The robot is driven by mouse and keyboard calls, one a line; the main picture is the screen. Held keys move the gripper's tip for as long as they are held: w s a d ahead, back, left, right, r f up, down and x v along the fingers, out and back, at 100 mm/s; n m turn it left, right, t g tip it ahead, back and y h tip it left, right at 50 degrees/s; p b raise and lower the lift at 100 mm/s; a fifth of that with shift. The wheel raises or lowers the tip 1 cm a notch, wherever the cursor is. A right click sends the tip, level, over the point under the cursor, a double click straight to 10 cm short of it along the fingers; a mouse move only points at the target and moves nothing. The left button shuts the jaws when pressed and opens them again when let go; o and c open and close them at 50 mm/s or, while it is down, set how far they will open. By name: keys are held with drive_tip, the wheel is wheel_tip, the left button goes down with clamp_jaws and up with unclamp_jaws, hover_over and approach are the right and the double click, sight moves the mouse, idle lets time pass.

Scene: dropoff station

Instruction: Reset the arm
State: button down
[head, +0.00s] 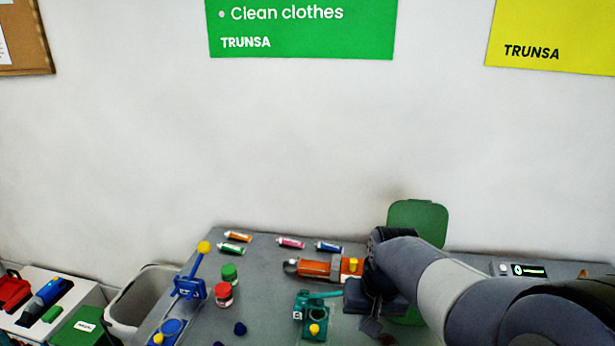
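My arm reaches in from the lower right in the head view and ends over the right part of the grey table (262,262). My gripper (372,322) is at the arm's end, pointing down at the table, right of a green tool-like device (315,308). Its fingers are small and dark, partly hidden by the wrist, so I cannot tell if they are open or shut. An orange device with a yellow knob (315,268) lies just left of my wrist. A green bin (418,217) stands behind my arm, which hides much of it.
A blue device with a yellow ball (190,288), green and red jars (224,294) and several small tubes (290,242) are on the table. A grey bin (140,302) and a white surface with tools (40,300) are at left. A small display (528,271) is at right.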

drive_tip(key=w, duration=0.2)
drive_tip(key=shift+w+d+r, duration=0.2)
drive_tip(key=shift+w, duration=0.15)
drive_tip(key=shift+d+r, duration=0.1)
